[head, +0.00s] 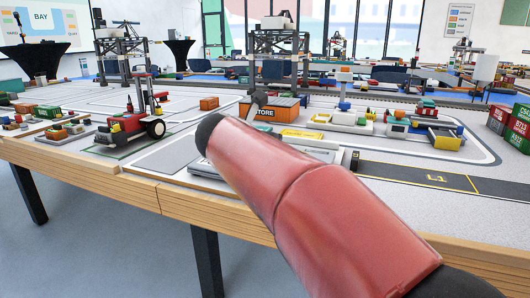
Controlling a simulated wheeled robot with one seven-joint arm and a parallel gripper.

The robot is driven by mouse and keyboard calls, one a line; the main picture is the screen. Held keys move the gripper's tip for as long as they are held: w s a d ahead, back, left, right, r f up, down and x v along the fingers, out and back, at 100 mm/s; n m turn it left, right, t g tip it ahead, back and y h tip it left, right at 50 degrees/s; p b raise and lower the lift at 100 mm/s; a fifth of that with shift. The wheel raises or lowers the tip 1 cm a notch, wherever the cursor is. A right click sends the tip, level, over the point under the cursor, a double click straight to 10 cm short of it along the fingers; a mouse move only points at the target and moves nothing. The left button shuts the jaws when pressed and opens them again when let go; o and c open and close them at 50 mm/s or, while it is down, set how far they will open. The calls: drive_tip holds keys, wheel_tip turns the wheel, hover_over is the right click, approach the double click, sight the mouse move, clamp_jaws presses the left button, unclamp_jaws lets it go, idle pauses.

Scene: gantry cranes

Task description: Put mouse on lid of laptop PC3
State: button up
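I cannot make out a mouse or a laptop marked PC3 in the head view. My red arm reaches from the lower right up to the middle and hides part of the table.
A wood-edged model-port table (140,189) fills the middle. On it are an orange STORE container (283,109), a red tractor-like vehicle (128,124), model gantry cranes (122,55) and stacked containers (518,124) at the right. Grey floor (105,255) is free at the lower left.

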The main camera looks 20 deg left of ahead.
drive_tip(key=shift+f, duration=0.4)
drive_tip(key=shift+f, duration=0.2)
drive_tip(key=o, duration=1.1)
drive_tip(key=shift+r, duration=0.2)
drive_tip(key=v, duration=1.1)
drive_tip(key=shift+s+r+p, duration=0.1)
drive_tip(key=shift+s+p, duration=0.25)
drive_tip(key=shift+s, duration=0.15)
